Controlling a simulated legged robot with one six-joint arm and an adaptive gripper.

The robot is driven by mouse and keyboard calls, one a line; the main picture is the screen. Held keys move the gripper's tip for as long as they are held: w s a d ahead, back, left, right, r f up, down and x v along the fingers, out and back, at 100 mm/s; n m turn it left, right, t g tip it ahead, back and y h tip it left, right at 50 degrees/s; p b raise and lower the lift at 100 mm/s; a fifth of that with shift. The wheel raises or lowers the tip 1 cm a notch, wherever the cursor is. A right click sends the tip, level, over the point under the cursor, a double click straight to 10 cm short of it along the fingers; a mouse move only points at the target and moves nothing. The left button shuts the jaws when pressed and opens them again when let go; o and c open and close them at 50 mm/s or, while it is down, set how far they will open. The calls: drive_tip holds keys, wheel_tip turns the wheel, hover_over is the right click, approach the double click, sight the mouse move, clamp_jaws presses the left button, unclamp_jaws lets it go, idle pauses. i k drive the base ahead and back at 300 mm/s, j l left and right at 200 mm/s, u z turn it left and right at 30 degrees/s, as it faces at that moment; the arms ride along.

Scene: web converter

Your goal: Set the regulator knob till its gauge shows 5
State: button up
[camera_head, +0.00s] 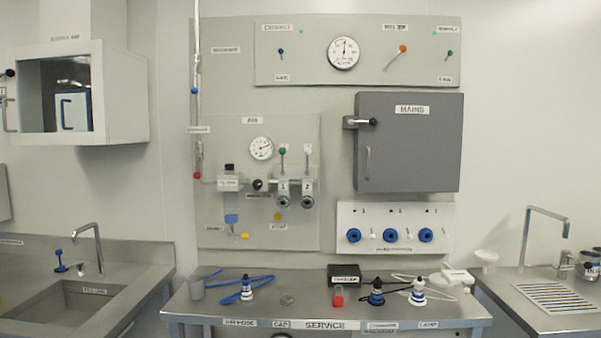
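The air panel (222,135) is on the wall left of centre. Its round white gauge (261,148) has a dark needle, but the dial is too small to read a number. A dark round knob (259,185) sits below the gauge on the pipe line, with a small label (258,196) under it that looks like the regulator label. A block with a black top (229,178) is left of the knob. Two valves (283,188) with green and white levers are right of it. My gripper is not in view, and nothing visible touches the knob.
A grey mains box (408,142) is to the right. Sinks flank the bench. The space before the panel looks clear.

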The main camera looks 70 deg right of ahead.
sight(257, 184)
drive_tip(key=z, duration=2)
drive_tip(key=i, duration=0.05)
